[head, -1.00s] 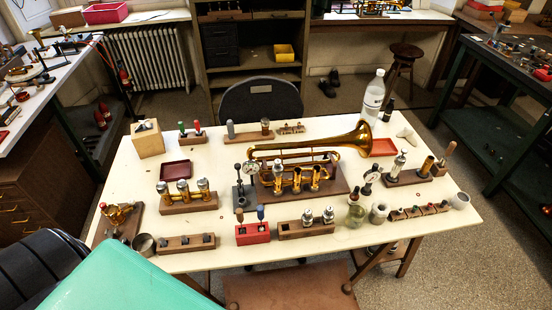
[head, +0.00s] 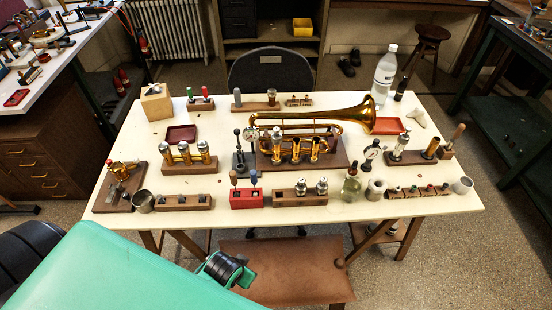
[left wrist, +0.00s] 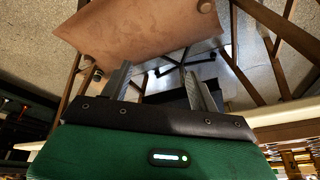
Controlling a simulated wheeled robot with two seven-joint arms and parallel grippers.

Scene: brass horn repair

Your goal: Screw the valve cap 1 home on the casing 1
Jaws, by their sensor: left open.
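The brass trumpet (head: 345,118) lies on a wooden stand (head: 338,162) mid-table, with three upright valve casings. The leftmost casing (head: 276,149) carries a small silver piece (head: 277,132) on top, which looks like a valve cap. I cannot tell how far it is screwed down. The other two casings (head: 295,150) show brass tops. Two silver cap-like pieces (head: 321,185) stand on a front wooden block (head: 288,199). My left gripper (left wrist: 158,75) is open and empty in the left wrist view, away from the trumpet. My right gripper is not in view.
A dial gauge stand (head: 241,160) stands just left of the trumpet. A red block (head: 247,200) with tools, a glass bottle (head: 351,188) and a wooden block (head: 183,201) line the front. A brown stool (head: 290,270) stands before the table (head: 230,218).

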